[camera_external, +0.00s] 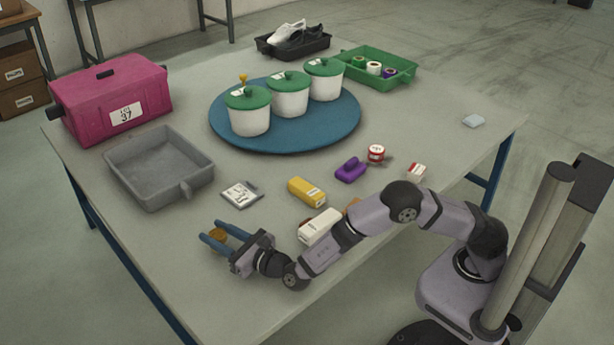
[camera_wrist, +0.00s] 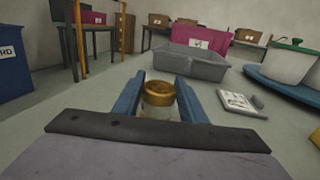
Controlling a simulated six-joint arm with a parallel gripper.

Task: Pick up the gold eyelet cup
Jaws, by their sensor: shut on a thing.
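The gold eyelet cup (camera_wrist: 159,94) is a small round container with a gold lid and a paler body. It stands upright between the two blue fingers of my gripper (camera_wrist: 160,92) in the wrist view. In the external view my gripper (camera_external: 219,238) reaches low over the near left part of the table, with the gold cup (camera_external: 218,236) between its fingers. The fingers are shut on the cup. Its lower part is partly hidden by my wrist in the wrist view. I cannot tell whether it touches the table.
A grey tray (camera_external: 140,178) and a notepad (camera_external: 238,195) lie beyond my gripper. A yellow box (camera_external: 307,191), a white box (camera_external: 320,227) and a purple item (camera_external: 351,170) lie to the right. White pots with green lids (camera_external: 249,118) stand on a blue turntable (camera_external: 345,125). A magenta case (camera_external: 85,110) stands at the left.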

